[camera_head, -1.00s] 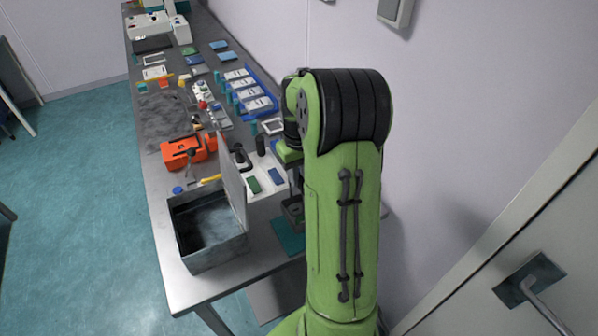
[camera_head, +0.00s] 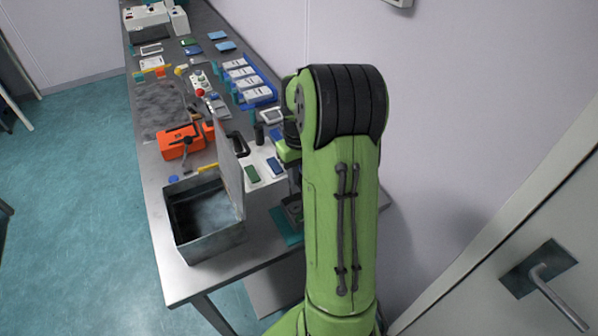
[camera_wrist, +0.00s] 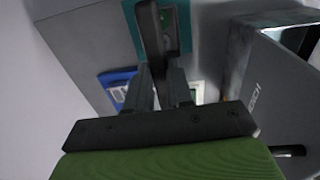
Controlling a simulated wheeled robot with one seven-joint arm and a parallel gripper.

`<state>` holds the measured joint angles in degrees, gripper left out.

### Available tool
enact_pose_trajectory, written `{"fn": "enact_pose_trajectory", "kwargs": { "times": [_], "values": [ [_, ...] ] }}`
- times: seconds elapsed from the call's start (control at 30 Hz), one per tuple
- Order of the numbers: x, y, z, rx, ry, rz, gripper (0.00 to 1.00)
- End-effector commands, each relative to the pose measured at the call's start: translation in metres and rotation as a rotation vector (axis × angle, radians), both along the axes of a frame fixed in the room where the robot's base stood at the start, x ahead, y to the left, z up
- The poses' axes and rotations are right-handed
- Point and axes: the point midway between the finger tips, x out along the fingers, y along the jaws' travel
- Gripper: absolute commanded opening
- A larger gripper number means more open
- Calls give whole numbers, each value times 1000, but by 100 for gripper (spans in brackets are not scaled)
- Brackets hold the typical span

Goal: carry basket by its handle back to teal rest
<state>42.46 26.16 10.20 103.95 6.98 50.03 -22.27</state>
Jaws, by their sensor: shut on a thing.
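In the wrist view, my gripper (camera_wrist: 160,88) is shut on the dark grey handle (camera_wrist: 151,35) of the basket. The basket's grey side shows in the head view (camera_head: 293,207), partly behind my green arm. A green patch shows beside the handle in the wrist view. The teal rest (camera_head: 284,229) lies on the table near its right front, just under or in front of the basket. A teal surface also shows behind the handle in the wrist view (camera_wrist: 191,48). I cannot tell whether the basket touches the rest.
An open grey metal box (camera_head: 208,238) with a raised lid stands left of the basket at the table's front. Behind it are an orange case (camera_head: 178,143), a white block (camera_head: 262,178) and a blue tray (camera_head: 262,83). The wall is close on the right.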

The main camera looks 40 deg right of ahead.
Motion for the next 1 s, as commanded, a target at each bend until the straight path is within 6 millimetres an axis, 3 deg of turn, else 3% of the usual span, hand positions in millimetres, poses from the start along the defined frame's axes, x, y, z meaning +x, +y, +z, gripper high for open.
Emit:
{"fn": "enact_pose_trajectory", "kwargs": {
  "times": [0.97,1.0],
  "values": [
    [0,0,-12,0,0,0,0],
    [0,0,-12,0,0,0,26]
  ]
}}
